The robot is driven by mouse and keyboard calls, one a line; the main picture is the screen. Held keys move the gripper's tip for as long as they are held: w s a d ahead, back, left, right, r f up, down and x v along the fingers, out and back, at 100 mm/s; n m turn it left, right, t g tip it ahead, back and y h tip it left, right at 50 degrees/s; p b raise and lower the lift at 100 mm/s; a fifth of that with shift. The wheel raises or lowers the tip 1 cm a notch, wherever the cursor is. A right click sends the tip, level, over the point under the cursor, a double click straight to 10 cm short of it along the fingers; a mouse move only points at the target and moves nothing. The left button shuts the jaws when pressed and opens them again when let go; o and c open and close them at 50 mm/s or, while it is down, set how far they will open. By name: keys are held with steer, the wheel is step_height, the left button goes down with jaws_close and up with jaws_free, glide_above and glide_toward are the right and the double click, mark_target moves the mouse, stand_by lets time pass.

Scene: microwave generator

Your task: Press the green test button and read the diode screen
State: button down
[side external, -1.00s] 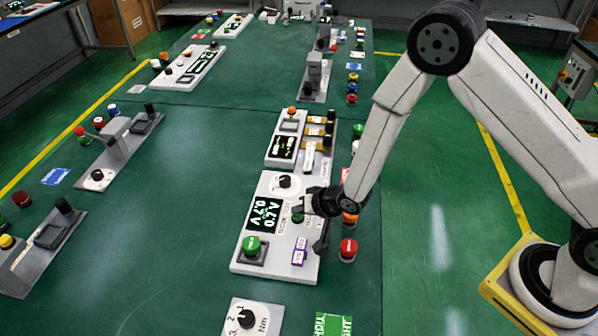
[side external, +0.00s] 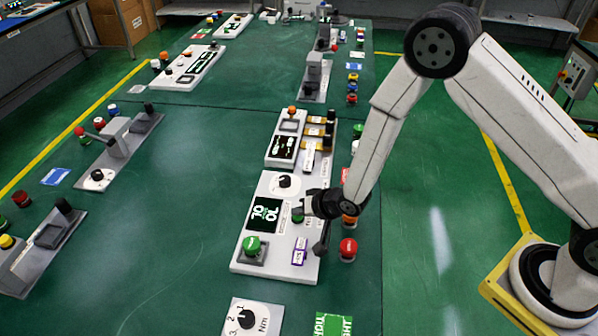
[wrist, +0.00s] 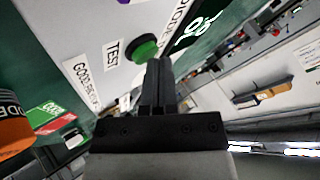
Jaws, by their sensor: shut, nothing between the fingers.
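The white diode panel (side external: 275,262) lies on the green table. Its black screen (side external: 265,214) shows large pale characters that look like "OL", too blurred to read surely; part of it shows in the wrist view (wrist: 196,28). The small green test button (side external: 297,217) is at the panel's right side. In the wrist view the green button (wrist: 145,47) sits beside a "TEST" label. My gripper (side external: 304,208) is shut and empty, with its fingertips (wrist: 155,68) at the button's edge. I cannot tell whether they touch it.
A larger green button (side external: 252,245) and a black knob (side external: 285,181) are on the same panel. A red button (side external: 348,248) stands to its right. Another panel with a screen (side external: 284,150) lies behind.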

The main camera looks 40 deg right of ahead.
mark_target(300, 218)
steer(key=shift+r, duration=0.9)
steer(key=shift+r, duration=0.1)
steer(key=shift+r, duration=2.45)
steer(key=s+d+r+n+g+h, duration=0.1)
steer(key=s+d+r+n+g, duration=0.1)
steer(key=s+d+r, duration=0.3)
steer(key=s+d+r+n+g+h, duration=0.2)
steer(key=s+d+r+g, duration=0.2)
steer(key=s+d, duration=0.5)
steer(key=s+r, duration=0.1)
steer(key=s, duration=0.2)
steer(key=shift+s+d+r+n, duration=0.15)
steer(key=shift+s+d+n, duration=0.1)
steer(key=shift+s+n, duration=0.15)
